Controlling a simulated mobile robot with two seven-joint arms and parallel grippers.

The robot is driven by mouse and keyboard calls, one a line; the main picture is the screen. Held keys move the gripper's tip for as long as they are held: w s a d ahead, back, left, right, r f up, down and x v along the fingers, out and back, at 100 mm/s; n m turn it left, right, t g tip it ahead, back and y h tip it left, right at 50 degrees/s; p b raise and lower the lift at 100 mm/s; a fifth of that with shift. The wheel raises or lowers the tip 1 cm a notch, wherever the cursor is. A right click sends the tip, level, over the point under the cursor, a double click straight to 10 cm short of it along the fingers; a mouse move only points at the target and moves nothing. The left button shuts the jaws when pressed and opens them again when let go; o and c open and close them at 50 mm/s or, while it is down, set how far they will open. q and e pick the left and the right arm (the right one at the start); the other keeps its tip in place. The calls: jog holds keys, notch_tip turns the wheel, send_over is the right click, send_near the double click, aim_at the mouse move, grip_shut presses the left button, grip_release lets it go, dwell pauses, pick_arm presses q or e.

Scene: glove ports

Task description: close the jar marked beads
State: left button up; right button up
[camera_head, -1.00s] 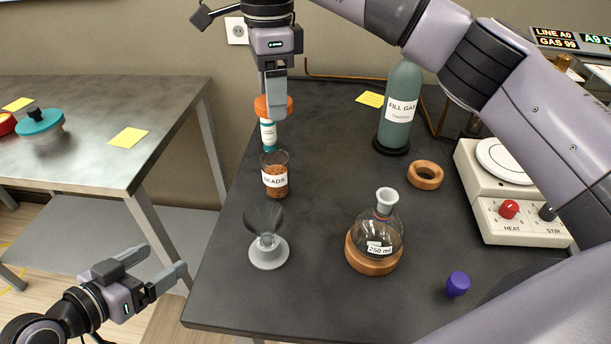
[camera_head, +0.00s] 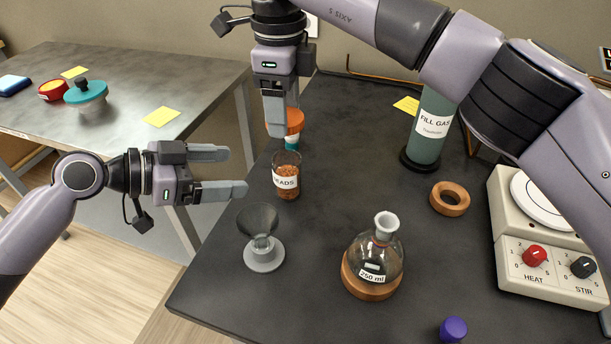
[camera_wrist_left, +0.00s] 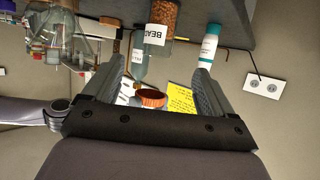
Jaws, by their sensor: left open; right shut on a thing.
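The jar marked beads (camera_head: 287,178) stands upright and open on the dark bench, filled with orange-brown beads. It also shows upside down at the top of the left wrist view (camera_wrist_left: 163,18). My right gripper (camera_head: 282,122) points down behind and above the jar, shut on an orange lid (camera_head: 295,121). The lid is clear of the jar's rim; one finger hides part of it. My left gripper (camera_head: 236,171) is open and empty, pointing right, with its fingertips just left of the jar and not touching it.
A grey funnel in a stand (camera_head: 262,238) is close in front of the jar. A white and teal bottle (camera_head: 292,143) stands behind it. A round flask (camera_head: 375,262), gas cylinder (camera_head: 432,130), cork ring (camera_head: 450,199) and hotplate (camera_head: 550,262) are to the right.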

aim_at(288, 176)
pick_arm(q)
jog(key=shift+d+r, duration=0.15)
jog(key=shift+r, duration=0.05)
pick_arm(e)
jog(key=shift+a, duration=0.1)
pick_arm(q)
jog(key=x, duration=1.2)
jog(key=shift+f, duration=0.15)
jog(key=c, duration=1.5)
pick_arm(e)
jog(key=shift+f, duration=2.55)
jog(key=shift+f, duration=0.1)
jog(key=shift+f, duration=0.75)
